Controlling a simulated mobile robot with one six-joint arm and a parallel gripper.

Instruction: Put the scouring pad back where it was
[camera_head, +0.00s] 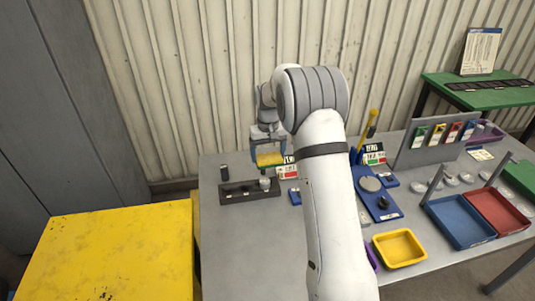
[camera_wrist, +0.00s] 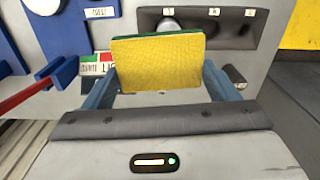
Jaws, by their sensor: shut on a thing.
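The scouring pad is a flat block with a yellow face and a dark green layer behind it. It shows in the wrist view (camera_wrist: 158,64) and, small, in the head view (camera_head: 270,159). My gripper (camera_head: 268,157) is shut on the pad, with one blue finger at each side of it in the wrist view (camera_wrist: 158,75). In the head view the pad appears above the black rack (camera_head: 237,192) at the table's left end. In the wrist view the rack (camera_wrist: 235,28) lies beyond the pad, which hides part of it.
A dark cylinder (camera_head: 224,173) and a pale one (camera_head: 265,183) stand at the rack. Red, white and green cards (camera_head: 286,168) lie beside it. A blue scale-like stand (camera_head: 375,195), yellow tray (camera_head: 399,248) and blue tray (camera_head: 459,220) are right of my arm. The table's front left is clear.

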